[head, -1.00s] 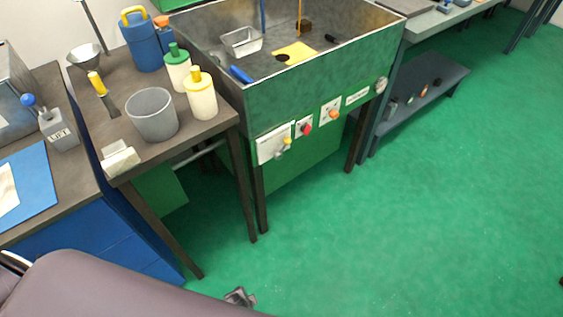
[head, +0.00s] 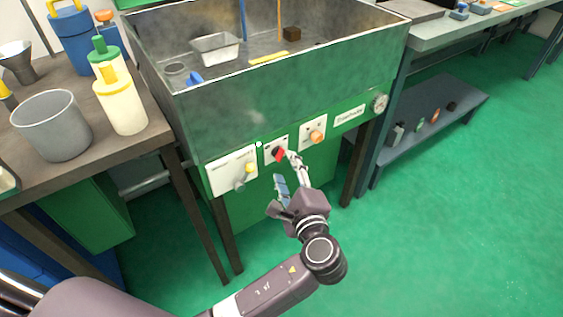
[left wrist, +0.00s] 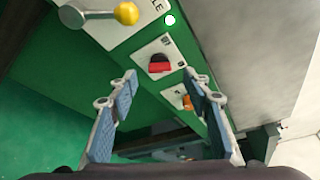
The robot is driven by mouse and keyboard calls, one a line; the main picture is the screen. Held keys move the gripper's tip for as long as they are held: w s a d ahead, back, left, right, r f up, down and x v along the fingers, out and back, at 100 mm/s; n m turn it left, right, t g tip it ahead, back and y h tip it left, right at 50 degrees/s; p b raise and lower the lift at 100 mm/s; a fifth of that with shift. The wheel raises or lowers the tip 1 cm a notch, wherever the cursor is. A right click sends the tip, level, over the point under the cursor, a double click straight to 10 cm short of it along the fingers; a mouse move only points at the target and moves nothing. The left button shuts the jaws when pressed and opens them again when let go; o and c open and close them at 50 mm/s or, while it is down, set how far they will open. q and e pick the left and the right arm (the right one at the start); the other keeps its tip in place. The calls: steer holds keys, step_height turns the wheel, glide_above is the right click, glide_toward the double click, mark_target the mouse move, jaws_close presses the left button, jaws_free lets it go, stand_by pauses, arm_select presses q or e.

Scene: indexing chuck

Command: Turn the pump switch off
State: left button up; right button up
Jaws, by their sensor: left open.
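The green tank's front (head: 330,135) carries a row of white control plates. The middle plate has a red rotary knob (head: 279,154), which also shows in the left wrist view (left wrist: 159,65). To its left is a lever with a yellow ball (head: 250,169), and to its right an orange knob (head: 316,136). The plate lettering is too small to tell which is the pump switch. My left gripper (head: 286,170) is open and empty just in front of and below the red knob, one finger close to it. In the left wrist view its fingers (left wrist: 162,90) stand apart, with the red knob beyond the gap.
A side table (head: 150,137) at left holds a grey bucket (head: 52,128) and a yellow-capped bottle (head: 121,103). A low blue shelf (head: 455,110) stands right. The green floor at front right is clear.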

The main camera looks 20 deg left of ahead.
mark_target(281, 157)
arm_select(q)
steer(key=x, duration=0.5)
steer(key=shift+w+a+f+b, duration=0.1)
steer(key=shift+w+b, duration=0.05)
steer(key=shift+b, duration=0.15)
arm_select(e)
step_height(281, 157, up, 3)
steer(key=shift+r, duration=0.1)
arm_select(q)
steer(key=c, duration=1.2)
arm_select(e)
steer(key=shift+d, duration=0.1)
